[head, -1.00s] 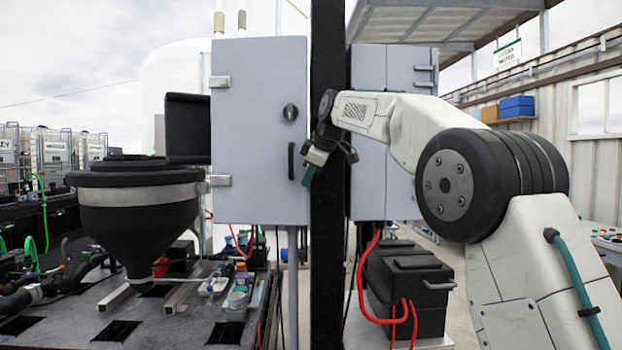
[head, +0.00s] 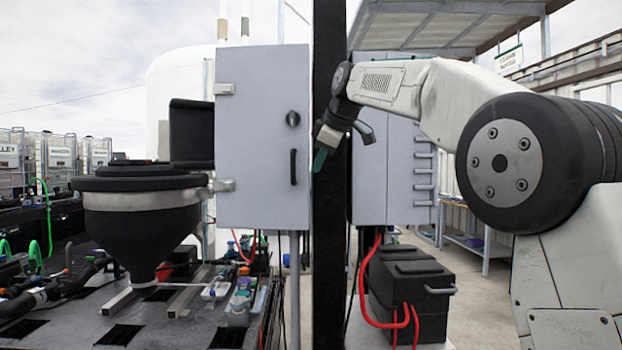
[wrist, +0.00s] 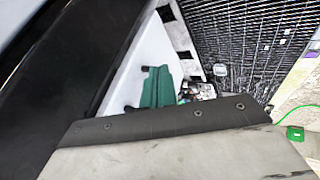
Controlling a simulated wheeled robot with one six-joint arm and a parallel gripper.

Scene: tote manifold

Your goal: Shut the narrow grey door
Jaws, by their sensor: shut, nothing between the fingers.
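A narrow grey door (head: 262,140) faces me in the head view, left of a black post. It has hinges on its left edge, and a dark round knob (head: 293,118) and an upright black handle (head: 293,167) near its right edge. I cannot tell whether it stands ajar. My gripper (head: 320,159) is in front of the black post, just right of the door's edge, pointing down-left. Its teal fingers are together and empty. They also show in the wrist view (wrist: 158,88), against a pale surface I cannot identify.
The black post (head: 328,250) stands beside the door. A grey cabinet (head: 370,150) with side slats stands behind it to the right. A black hopper (head: 140,215) is left of the door, over a cluttered dark bench (head: 70,325). Black boxes (head: 415,295) with red cables sit low right.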

